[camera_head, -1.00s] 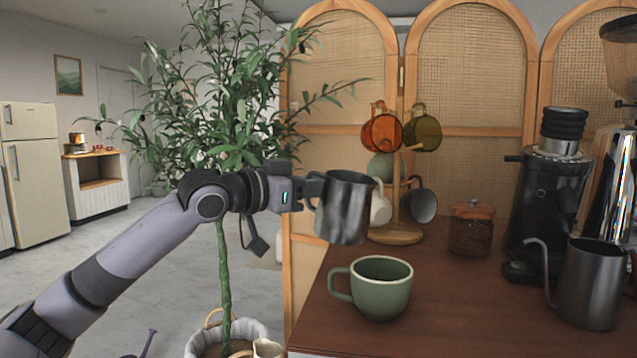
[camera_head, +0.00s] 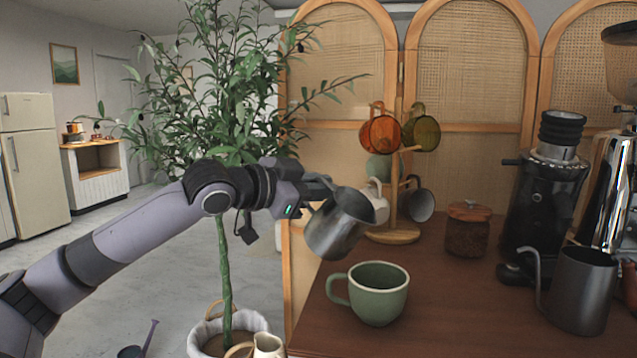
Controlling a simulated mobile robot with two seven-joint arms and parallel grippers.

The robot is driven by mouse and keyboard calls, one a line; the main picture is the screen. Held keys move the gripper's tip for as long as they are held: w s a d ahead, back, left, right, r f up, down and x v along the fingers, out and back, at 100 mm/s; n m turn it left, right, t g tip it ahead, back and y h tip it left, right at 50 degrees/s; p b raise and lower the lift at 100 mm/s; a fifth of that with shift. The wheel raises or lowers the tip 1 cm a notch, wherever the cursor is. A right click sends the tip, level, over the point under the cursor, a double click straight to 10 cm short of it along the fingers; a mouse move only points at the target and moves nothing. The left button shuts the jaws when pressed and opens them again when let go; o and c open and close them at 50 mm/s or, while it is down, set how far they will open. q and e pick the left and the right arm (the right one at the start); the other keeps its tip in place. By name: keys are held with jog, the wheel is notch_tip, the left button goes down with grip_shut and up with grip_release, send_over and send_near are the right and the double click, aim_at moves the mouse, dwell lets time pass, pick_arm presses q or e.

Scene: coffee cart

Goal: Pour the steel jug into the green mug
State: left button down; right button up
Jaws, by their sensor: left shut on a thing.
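The steel jug (camera_head: 337,229) is held in the air by my left gripper (camera_head: 322,190), which is shut on it from the left side. The jug is tilted, its bottom lower left and its open top toward the upper right. The green mug (camera_head: 378,296) stands upright on the brown counter, below and a little right of the jug, its handle to the left. The jug and mug are apart. No liquid shows in the air, and the jug's contents are hidden. My right gripper is not in view.
A mug tree (camera_head: 394,232) with several mugs stands behind the green mug. A lidded jar (camera_head: 467,230), a grinder (camera_head: 544,200) and a grey gooseneck kettle (camera_head: 580,288) stand to the right on the counter (camera_head: 470,310). A potted plant (camera_head: 225,250) is behind my left arm.

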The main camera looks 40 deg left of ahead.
aim_at(344, 187)
pick_arm(q)
jog(key=shift+d+r+m+y+p, duration=0.3)
jog(key=shift+d+r+m+p, duration=0.15)
jog(key=shift+m+p, duration=0.55)
jog(key=shift+d+r+m+g+y+p, duration=0.3)
jog(key=shift+d+r+m+p, duration=0.35)
jog(key=shift+p, duration=0.85)
jog(key=shift+d+m+p, duration=0.25)
jog(key=shift+d+p, duration=0.1)
jog(key=shift+p, duration=0.1)
jog(key=shift+d+r+m+p, duration=0.1)
jog(key=shift+d+m+p, duration=0.2)
jog(key=shift+p, duration=0.35)
jog(key=shift+w+d+r+m+y+p, duration=0.1)
jog(key=shift+d+r+m+y+p, duration=0.4)
jog(key=shift+p, duration=1.2)
jog(key=shift+d+m+p, duration=0.25)
jog(key=shift+m+p, duration=0.05)
jog(key=shift+p, duration=0.1)
jog(key=shift+d+p, duration=0.15)
jog(key=shift+p, duration=0.15)
jog(key=shift+d+r+m+y+p, duration=0.35)
jog(key=shift+d+m+p, duration=0.5)
jog(key=shift+p, duration=0.7)
jog(key=shift+d+r+m+y+p, duration=0.25)
jog(key=shift+d+r+m+p, duration=0.4)
jog(key=shift+p, duration=0.9)
